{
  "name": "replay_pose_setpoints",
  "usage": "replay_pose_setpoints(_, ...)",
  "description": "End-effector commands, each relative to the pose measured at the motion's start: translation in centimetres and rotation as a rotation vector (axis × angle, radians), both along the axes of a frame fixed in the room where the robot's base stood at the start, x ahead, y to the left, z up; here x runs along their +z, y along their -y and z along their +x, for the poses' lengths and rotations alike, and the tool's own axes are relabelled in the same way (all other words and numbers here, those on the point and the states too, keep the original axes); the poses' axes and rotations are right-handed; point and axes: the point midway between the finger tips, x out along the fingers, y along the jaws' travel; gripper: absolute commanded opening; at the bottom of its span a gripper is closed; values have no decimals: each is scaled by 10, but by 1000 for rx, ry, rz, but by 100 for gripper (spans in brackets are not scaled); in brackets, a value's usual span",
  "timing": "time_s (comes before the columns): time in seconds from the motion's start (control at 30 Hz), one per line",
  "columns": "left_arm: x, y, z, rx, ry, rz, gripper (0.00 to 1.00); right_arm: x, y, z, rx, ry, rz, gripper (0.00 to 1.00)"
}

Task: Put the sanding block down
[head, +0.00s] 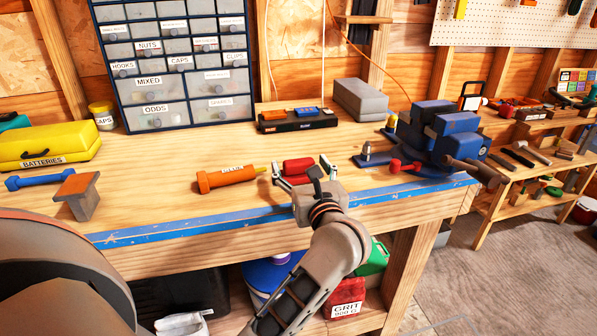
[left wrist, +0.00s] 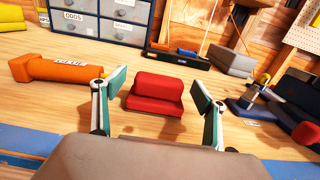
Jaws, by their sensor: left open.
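A red block with a raised upper part, which looks like the sanding block (head: 298,167), rests on the wooden workbench (head: 160,205) near its front edge. It also shows in the left wrist view (left wrist: 154,94), lying upright on the wood. My left gripper (head: 302,172) is open, its two fingers on either side of the red block. In the left wrist view a gap shows between the block and each finger, and the block stands a little beyond the gripper's palm. My right gripper is not in view.
An orange cylindrical tool (head: 228,178) lies just left of the gripper. A blue vise (head: 440,140) stands to the right. A drawer cabinet (head: 184,112), a black tray (head: 297,125) and a grey block (head: 361,99) stand behind. Bare wood lies between the gripper and vise.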

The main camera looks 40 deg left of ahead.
Motion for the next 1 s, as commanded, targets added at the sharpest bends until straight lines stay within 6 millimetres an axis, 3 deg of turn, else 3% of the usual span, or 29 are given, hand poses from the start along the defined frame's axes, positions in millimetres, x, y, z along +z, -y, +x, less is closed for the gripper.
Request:
replay_pose_setpoints(0.17,0,-13,11,0,0,3,72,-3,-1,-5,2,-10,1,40)
replay_pose_setpoints(0.4,0,-14,12,0,-1,2,72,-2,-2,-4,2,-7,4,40)
replay_pose_setpoints(0.6,0,-14,12,0,-1,2,28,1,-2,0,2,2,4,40)
replay_pose_setpoints(1.0,5,-13,12,0,1,2,25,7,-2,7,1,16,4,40)
